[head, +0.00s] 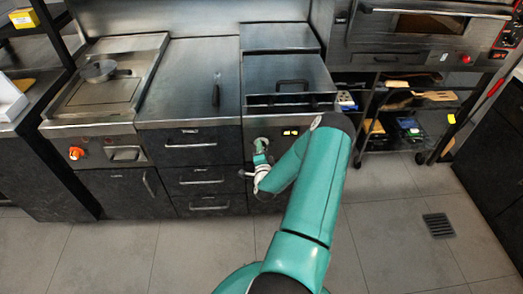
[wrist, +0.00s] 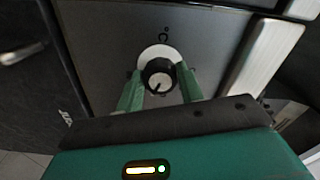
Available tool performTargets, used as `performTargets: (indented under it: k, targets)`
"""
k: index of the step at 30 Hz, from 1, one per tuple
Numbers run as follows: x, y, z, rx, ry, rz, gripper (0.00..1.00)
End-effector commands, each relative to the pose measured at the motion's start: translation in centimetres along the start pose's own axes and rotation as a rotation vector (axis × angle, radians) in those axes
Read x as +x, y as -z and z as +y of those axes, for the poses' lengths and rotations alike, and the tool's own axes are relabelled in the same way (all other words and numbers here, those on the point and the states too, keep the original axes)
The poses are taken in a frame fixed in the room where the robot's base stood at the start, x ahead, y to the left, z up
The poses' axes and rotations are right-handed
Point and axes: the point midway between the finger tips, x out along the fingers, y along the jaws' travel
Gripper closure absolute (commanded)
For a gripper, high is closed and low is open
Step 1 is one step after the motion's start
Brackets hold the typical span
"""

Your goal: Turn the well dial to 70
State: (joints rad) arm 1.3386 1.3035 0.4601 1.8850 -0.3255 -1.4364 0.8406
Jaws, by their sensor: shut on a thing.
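The well dial (wrist: 158,74) is a round black knob on a white disc, with a °C mark on the dark panel above it in the wrist view. Its white pointer line points to the lower left in that picture. I cannot read a number at the pointer. My gripper (wrist: 160,80) has its two green fingers on either side of the knob, shut on it. In the head view, my gripper (head: 261,160) is at the front panel of the well unit (head: 290,78), and the dial is mostly hidden behind it.
Drawers (head: 190,145) are left of my gripper. A rack (head: 410,125) stands at right under the oven (head: 430,30). The floor (head: 390,225) in front is clear.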

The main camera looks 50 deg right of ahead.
Motion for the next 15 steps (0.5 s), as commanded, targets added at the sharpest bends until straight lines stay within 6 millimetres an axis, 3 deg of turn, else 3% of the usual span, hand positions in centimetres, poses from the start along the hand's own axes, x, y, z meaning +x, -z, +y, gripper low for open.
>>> performTargets:
  k: [15]
  targets:
    - [0.01, 0.05, -0.08, 0.133, 0.002, 0.001, 0.86]
